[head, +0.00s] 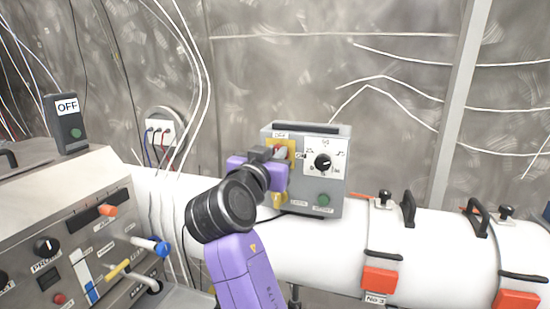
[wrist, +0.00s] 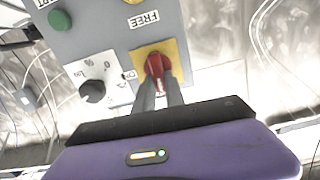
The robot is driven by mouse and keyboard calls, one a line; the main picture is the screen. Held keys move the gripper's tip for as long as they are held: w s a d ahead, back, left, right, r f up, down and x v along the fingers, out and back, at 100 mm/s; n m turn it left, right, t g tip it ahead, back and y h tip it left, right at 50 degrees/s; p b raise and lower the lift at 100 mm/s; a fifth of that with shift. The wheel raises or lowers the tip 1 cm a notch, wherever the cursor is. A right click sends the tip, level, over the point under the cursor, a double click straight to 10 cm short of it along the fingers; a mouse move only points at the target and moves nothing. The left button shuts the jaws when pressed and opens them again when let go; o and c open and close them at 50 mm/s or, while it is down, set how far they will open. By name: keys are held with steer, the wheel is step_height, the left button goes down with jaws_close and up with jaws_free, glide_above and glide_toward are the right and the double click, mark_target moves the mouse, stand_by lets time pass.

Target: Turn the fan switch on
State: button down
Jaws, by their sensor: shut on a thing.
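A grey control box (head: 333,196) stands on the white pipe in the head view. A red switch handle (wrist: 157,68) on a yellow plate (wrist: 177,48) sits on its front; in the head view the plate (head: 292,147) is partly covered by my gripper. My gripper (wrist: 160,90) is shut on the red handle, one dark finger on each side. In the head view my gripper (head: 277,162) reaches the left part of the box front. I cannot read a fan label or tell for certain the switch's on or off position.
The box also carries a black dial (head: 323,162) and a green button (head: 323,200). A second yellow plate (wrist: 135,17) sits past the FREE label. A console (head: 75,225) and an OFF box (head: 68,130) stand at left. Clamps with orange blocks (head: 379,279) line the pipe at right.

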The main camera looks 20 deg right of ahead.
steer(key=shift+s+d+f+m+b, duration=0.2)
steer(key=shift+f+m+b, duration=0.1)
steer(key=shift+m+b, duration=2.75)
steer(key=shift+s+d+f+m+b, duration=0.15)
steer(key=shift+f+m+b, duration=0.1)
steer(key=shift+m+b, duration=2.8)
steer(key=shift+s+d+f+m+b, duration=0.1)
steer(key=shift+d+f+m+b, duration=0.15)
steer(key=shift+m+b, duration=2.8)
steer(key=shift+n+b, duration=0.35)
steer(key=shift+b, duration=0.2)
steer(key=c, duration=1.4)
jaws_free()
steer(key=shift+a, duration=0.1)
steer(key=v, duration=0.7)
steer(key=shift+s+a, duration=0.2)
steer(key=shift+s, duration=0.1)
